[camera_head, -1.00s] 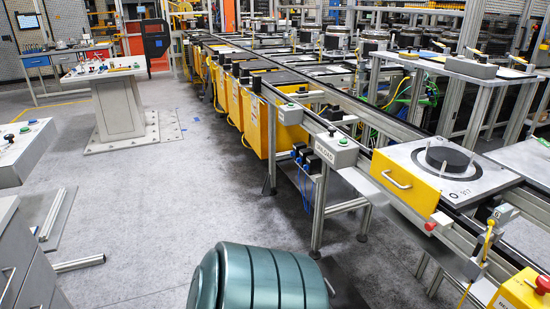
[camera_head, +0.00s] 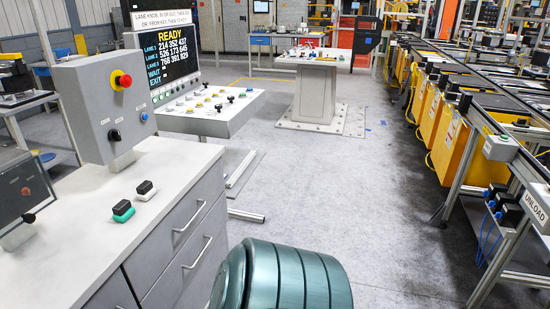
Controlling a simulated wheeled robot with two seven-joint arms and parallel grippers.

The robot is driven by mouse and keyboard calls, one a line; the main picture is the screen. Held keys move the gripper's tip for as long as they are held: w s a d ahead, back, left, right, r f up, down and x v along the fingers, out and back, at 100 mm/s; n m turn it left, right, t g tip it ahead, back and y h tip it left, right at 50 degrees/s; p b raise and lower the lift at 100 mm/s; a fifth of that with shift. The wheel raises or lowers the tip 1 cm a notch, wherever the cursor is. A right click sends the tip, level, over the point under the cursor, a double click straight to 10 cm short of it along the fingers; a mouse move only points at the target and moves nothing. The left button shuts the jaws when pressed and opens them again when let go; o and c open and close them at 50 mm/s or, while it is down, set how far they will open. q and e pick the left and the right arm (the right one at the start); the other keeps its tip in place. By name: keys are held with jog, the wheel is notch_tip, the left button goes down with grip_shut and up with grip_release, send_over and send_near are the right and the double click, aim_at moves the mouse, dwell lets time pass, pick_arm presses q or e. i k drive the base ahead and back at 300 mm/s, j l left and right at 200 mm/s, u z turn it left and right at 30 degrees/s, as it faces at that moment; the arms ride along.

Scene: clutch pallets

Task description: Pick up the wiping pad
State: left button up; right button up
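Two small block-shaped pads lie on the white top of the grey drawer cabinet at the left. One pad has a black top and a green base (camera_head: 123,211). The other pad has a black top and a white base (camera_head: 146,190) and lies just behind it to the right, apart from it. Either looks like a wiping pad; I cannot tell which one is meant. Neither of my grippers is in view, and nothing touches the pads.
The cabinet top (camera_head: 75,255) also carries a grey control box (camera_head: 100,115) with a red button and a dark box (camera_head: 25,195) at the left edge. A console with a READY screen (camera_head: 172,62) stands behind. Grey floor (camera_head: 310,190) is open; the yellow-fronted conveyor line (camera_head: 455,150) runs along the right.

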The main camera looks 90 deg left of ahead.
aim_at(123, 211)
jog(key=l+u, duration=0.1)
jog(key=u, duration=3.7)
